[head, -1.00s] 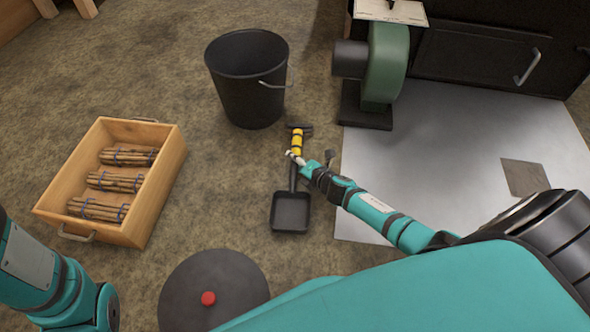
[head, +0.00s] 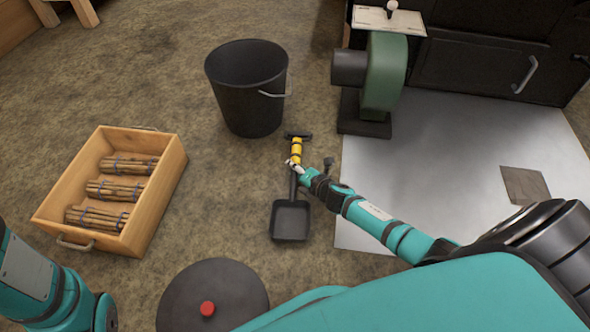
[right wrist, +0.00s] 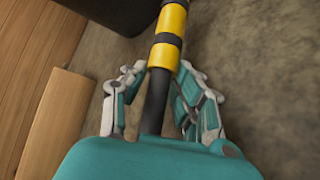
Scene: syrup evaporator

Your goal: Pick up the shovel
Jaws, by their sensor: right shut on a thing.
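The shovel has a square black pan (head: 290,220), a dark shaft and a yellow grip (head: 296,151) with black bands. In the head view it is near the middle of the floor, with the pan toward me and the handle end toward the bucket. My right gripper (head: 295,166) is at the shaft just below the yellow grip. In the right wrist view its fingers (right wrist: 160,80) lie on both sides of the black shaft (right wrist: 155,100), shut on it. Whether the shovel touches the floor is hard to tell. My left gripper is out of view; only my left arm shows.
A black bucket (head: 249,105) stands just beyond the handle. A wooden crate (head: 152,205) with stick bundles is at left. A green blower (head: 384,75) stands on a grey metal sheet (head: 430,140) at right, before a black cabinet (head: 470,60). Open floor lies between crate and shovel.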

